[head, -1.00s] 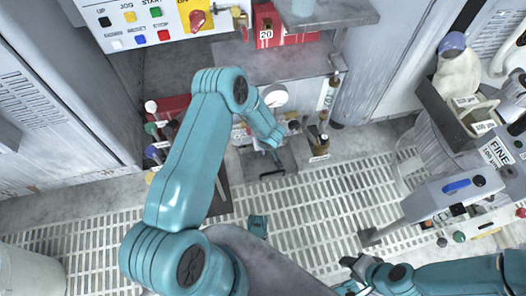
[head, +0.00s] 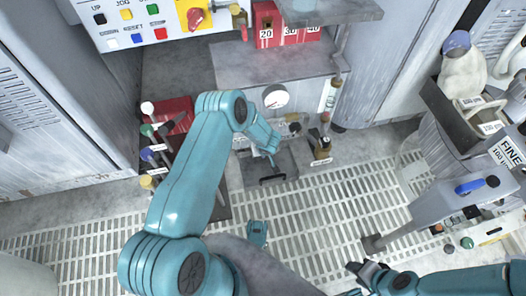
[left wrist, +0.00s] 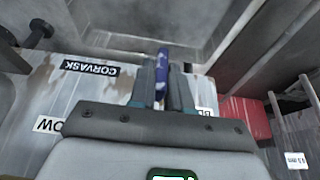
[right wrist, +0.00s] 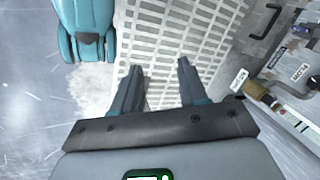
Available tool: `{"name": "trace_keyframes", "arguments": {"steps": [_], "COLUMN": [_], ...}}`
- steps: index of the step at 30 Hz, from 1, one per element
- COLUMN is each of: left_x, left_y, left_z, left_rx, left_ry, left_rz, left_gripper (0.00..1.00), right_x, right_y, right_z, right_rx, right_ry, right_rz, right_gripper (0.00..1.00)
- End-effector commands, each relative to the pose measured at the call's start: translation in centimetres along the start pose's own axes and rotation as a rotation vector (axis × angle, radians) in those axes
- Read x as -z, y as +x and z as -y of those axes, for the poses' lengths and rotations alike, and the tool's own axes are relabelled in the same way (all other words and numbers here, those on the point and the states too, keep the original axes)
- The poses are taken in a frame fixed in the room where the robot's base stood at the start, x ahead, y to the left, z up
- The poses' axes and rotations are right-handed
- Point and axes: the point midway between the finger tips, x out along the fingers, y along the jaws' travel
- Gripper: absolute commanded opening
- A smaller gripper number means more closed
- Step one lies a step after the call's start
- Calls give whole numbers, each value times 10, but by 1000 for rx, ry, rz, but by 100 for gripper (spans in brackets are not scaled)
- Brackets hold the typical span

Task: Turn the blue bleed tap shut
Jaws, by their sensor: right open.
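In the left wrist view a narrow blue handle (left wrist: 161,72), which I take as the bleed tap, stands between the two fingers of my left gripper (left wrist: 162,86). The fingers lie close along both its sides, with no clear gap. In the head view my left gripper (head: 270,155) is low in front of the grey unit with the gauge, and the tap there is hidden by my arm. My right gripper (right wrist: 158,66) is open and empty above the floor grating; it also shows at the lower right of the head view (head: 352,279).
Knobs in several colours (head: 147,155) stand at left. A machine with a blue lever (head: 470,187) stands at right. The grating (head: 320,215) between is mostly clear.

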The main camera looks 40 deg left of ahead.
Motion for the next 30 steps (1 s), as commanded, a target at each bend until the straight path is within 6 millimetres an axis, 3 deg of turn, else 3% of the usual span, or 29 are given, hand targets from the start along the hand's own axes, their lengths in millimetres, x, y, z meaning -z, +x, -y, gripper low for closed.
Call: {"name": "trace_keyframes", "arguments": {"steps": [11,24,30], "left_x": [0,-3,-2], "left_y": [1,5,3], "left_z": [-2,-8,-8], "left_rx": [71,363,474], "left_ry": [30,151,196], "left_rz": [-1,-1,-1], "left_gripper": [0,0,0], "right_x": [2,25,32], "right_y": [4,40,46], "right_z": [-2,-13,-15], "right_rx": [0,3,4], "right_ry": [-1,-20,-25], "right_rz": [-6,-91,-113], "right_gripper": [43,43,43]}}
